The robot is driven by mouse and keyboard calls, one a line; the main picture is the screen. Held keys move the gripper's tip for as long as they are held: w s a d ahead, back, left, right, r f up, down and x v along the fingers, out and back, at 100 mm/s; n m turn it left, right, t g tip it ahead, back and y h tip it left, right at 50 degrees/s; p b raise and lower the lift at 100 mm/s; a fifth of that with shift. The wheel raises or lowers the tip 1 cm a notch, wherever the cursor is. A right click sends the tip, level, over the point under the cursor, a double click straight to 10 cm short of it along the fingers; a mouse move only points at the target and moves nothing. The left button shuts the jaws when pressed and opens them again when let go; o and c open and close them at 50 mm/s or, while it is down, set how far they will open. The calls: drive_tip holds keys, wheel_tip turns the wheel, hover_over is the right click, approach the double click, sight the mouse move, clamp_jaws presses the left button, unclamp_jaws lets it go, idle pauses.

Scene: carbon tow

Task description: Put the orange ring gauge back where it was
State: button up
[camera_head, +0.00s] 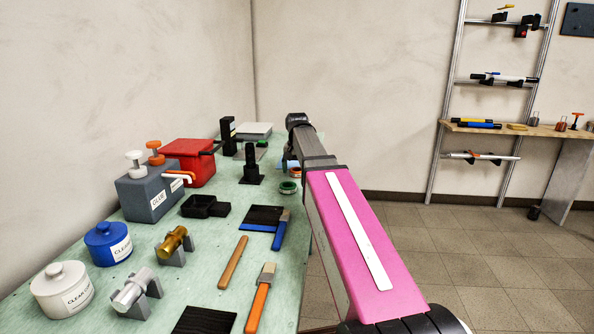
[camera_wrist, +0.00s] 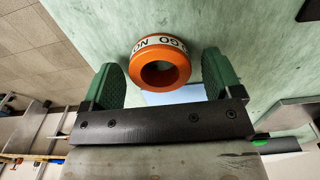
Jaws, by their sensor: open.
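The orange ring gauge (camera_wrist: 162,78) shows in the wrist view, with a white band lettered "NO GO". It lies on the pale green bench top, and its hole faces my camera. My gripper (camera_wrist: 163,64) is open, with one green finger pad on each side of the ring. Clear gaps show between the ring and both pads, so nothing is held. In the head view a small orange ring (camera_head: 296,172) shows beside my arm at the bench's right side.
A light blue patch (camera_wrist: 173,95) shows beside the ring. A black stand (camera_head: 251,166), a red box (camera_head: 188,160) and a dark tray (camera_head: 205,207) stand to the left. The floor at right is open.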

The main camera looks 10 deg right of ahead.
wheel_tip(320, 180, up, 12)
idle(0.5)
